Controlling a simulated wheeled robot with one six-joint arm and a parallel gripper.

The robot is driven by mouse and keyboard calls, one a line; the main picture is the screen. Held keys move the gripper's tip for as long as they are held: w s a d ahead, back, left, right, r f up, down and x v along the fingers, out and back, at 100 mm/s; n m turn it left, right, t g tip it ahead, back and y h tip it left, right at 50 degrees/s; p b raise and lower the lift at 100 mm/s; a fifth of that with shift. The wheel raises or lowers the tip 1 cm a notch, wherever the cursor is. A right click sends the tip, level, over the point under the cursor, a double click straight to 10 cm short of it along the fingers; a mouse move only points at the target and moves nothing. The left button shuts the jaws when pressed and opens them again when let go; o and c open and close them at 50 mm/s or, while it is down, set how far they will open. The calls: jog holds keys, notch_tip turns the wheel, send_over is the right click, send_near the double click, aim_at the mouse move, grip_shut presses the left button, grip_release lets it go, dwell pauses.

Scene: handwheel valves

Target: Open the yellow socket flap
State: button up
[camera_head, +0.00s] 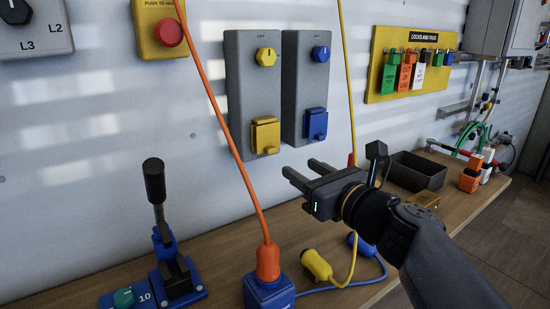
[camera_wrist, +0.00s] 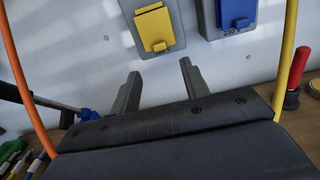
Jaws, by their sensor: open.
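The yellow socket flap (camera_head: 266,135) is on the lower part of the left grey wall box (camera_head: 240,80). It looks closed. In the wrist view the yellow flap (camera_wrist: 154,27) is at the top, above and ahead of my gripper. My gripper (camera_head: 301,173) is open and empty, below and right of the flap and apart from it. In the wrist view its two fingers (camera_wrist: 159,80) point toward the wall. A blue socket flap (camera_head: 316,124) is on the right grey box and also shows in the wrist view (camera_wrist: 236,12).
An orange cable (camera_head: 222,120) and a yellow cable (camera_head: 347,70) hang on either side of the boxes. On the bench are a black-handled lever (camera_head: 155,182), a blue socket block (camera_head: 269,292), a yellow plug (camera_head: 316,265) and a black bin (camera_head: 416,171).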

aim_at(273, 150)
jog(key=b+x, duration=0.1)
jog(key=x, duration=0.8)
jog(key=shift+w+a, duration=0.1)
jog(key=shift+a, duration=0.1)
jog(key=shift+c, duration=0.5)
grip_shut()
jog(key=shift+d+r+p, duration=0.1)
jog(key=shift+r+p, duration=0.1)
jog(key=shift+p, duration=0.6)
